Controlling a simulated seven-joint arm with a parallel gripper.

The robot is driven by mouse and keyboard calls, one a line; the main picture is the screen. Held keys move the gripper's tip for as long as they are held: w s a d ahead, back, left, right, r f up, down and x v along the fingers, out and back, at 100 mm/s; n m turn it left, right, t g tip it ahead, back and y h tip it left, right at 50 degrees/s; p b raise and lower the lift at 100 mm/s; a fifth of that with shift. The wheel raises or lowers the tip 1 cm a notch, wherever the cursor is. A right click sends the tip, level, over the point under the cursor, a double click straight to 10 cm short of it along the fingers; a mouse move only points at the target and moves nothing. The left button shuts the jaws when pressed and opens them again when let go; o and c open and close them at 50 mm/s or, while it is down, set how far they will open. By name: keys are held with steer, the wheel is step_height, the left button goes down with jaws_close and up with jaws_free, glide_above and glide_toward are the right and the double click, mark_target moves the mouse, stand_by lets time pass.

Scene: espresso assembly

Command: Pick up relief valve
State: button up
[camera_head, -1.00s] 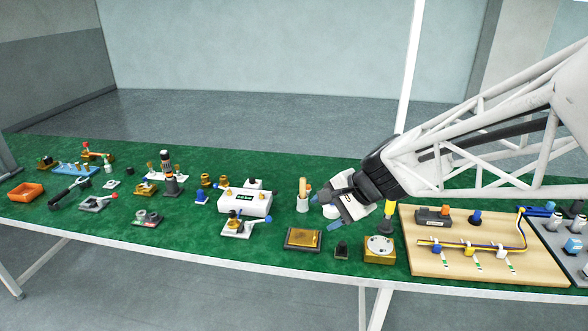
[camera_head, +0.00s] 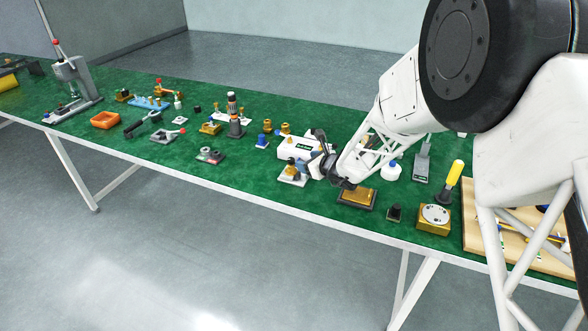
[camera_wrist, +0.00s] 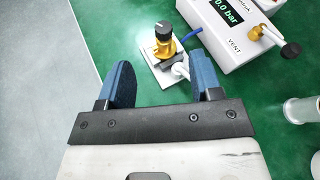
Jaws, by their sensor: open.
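What looks like the relief valve (camera_wrist: 166,46), a brass body with a black knob, stands upright on a small white plate (camera_wrist: 154,66) in the wrist view. A grey-white lever or fitting lies beside its base. In the head view the valve (camera_head: 291,165) is left of my gripper (camera_head: 312,168), which partly covers that area. In the wrist view my gripper (camera_wrist: 162,78) is open, its two blue fingers apart and empty. The valve appears beyond the fingertips, roughly between them and nearer the right finger; I see no contact.
A white box (camera_wrist: 225,25) with a "0.0 bar" display and "VENT" label stands close right of the valve, with a blue tube beside it. A brown-gold tray (camera_head: 357,199) lies right of my gripper. The table edge is close on the near side.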

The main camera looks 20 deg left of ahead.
mark_target(293, 165)
steer(key=a+f+m, duration=0.1)
steer(key=w+f, duration=0.1)
steer(key=f, duration=0.1)
steer(key=a+f+m+t, duration=0.1)
steer(key=f, duration=0.1)
steer(key=shift+w+a+m, duration=0.15)
steer(key=shift+a+m, duration=0.15)
steer(key=shift+a, duration=0.1)
steer(key=shift+x, duration=1.2)
steer(key=shift+x, duration=2.6)
steer(key=shift+f, duration=0.1)
steer(key=shift+c, duration=0.4)
steer(key=shift+w, duration=0.1)
jaws_close()
steer(key=shift+r, duration=0.2)
